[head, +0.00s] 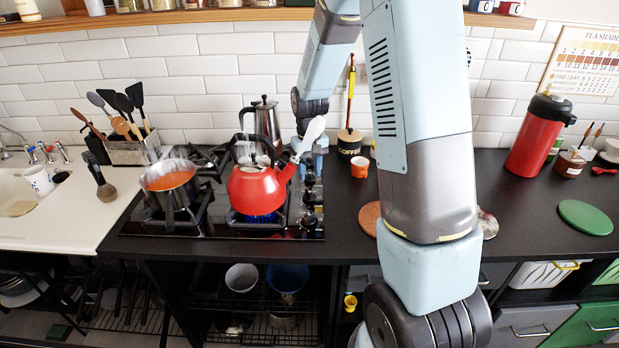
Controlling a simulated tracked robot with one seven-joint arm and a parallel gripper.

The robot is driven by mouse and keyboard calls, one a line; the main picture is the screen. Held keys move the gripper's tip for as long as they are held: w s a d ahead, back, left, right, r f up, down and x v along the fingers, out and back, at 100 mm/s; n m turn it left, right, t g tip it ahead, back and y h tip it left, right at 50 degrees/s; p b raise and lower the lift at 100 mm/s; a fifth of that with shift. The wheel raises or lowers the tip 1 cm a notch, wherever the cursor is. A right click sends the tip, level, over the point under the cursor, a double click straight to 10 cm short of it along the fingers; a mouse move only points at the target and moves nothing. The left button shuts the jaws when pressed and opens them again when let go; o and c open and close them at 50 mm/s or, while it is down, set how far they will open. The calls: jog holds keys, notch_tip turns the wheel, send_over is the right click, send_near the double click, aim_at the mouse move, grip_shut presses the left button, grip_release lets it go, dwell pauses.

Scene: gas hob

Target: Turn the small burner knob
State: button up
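A black gas hob (222,232) is set in the dark counter. A column of black knobs (309,197) runs along its right side. I cannot tell which of them is the small burner's knob. My gripper (310,165) points down at the far end of this column, right of the red kettle (255,188). A blue flame burns under the kettle.
A steaming pan (170,187) stands on the hob's left, and a metal coffee pot (262,122) stands behind the kettle. An orange cup (360,166) and a coffee jar (349,144) stand right of the gripper. The counter by the green disc (585,217) is mostly clear.

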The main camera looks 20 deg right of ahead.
jog(key=shift+r, duration=0.2)
jog(key=shift+d+m, duration=0.25)
jog(key=shift+m, duration=0.05)
jog(key=shift+c, duration=1.4)
jog(key=d+m, duration=0.1)
jog(key=m, duration=0.1)
jog(key=d+m+y, duration=0.1)
jog(key=d+m, duration=0.2)
jog(key=m, duration=0.1)
jog(key=shift+s+d+r+g, duration=0.15)
jog(key=shift+r+g, duration=0.1)
jog(key=shift+g, duration=0.15)
grip_shut()
jog(key=d+r+m+y, duration=0.25)
jog(key=d+m, duration=0.25)
jog(key=m, duration=0.6)
send_near(314, 197)
jog(key=shift+y, duration=0.45)
jog(key=d+f, duration=0.1)
jog(key=f, duration=0.2)
jog(key=d+f, duration=0.1)
jog(key=f, duration=0.1)
jog(key=shift+s+d+f, duration=0.2)
jog(key=shift+d+f, duration=0.05)
jog(key=shift+d, duration=0.1)
jog(key=a, duration=0.2)
jog(key=shift+s+a+r, duration=0.1)
jog(key=shift+a+r, duration=0.05)
jog(key=shift+a, duration=0.85)
